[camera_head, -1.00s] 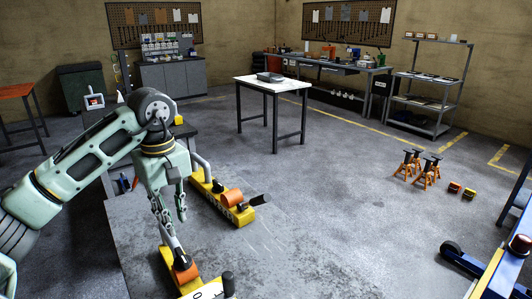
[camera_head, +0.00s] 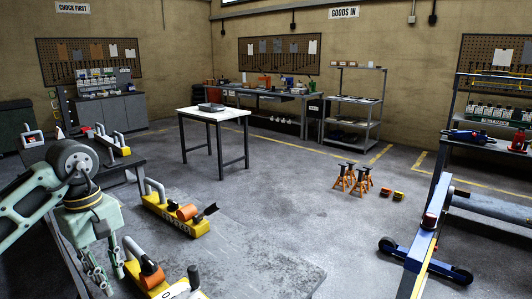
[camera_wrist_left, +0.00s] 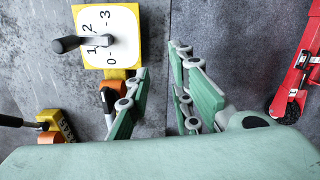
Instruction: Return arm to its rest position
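My left gripper (camera_head: 106,284) hangs at the lower left of the head view, fingers pointing down, beside a yellow unit. In the left wrist view the left gripper's fingers (camera_wrist_left: 162,90) stand apart with a clear gap and nothing between them. The yellow unit with an orange roller (camera_head: 150,273) carries a dial plate marked 0 to 3 (camera_wrist_left: 121,20) with a black-knobbed lever. A red wheeled object (camera_wrist_left: 299,85), partly cut off, stands on the floor at the right of the wrist view. My right arm and gripper are not seen.
Another yellow unit (camera_head: 180,218) lies farther back. A white-topped table (camera_head: 213,114), orange jack stands (camera_head: 353,178) and a blue frame (camera_head: 428,240) stand around the room. The middle floor is clear.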

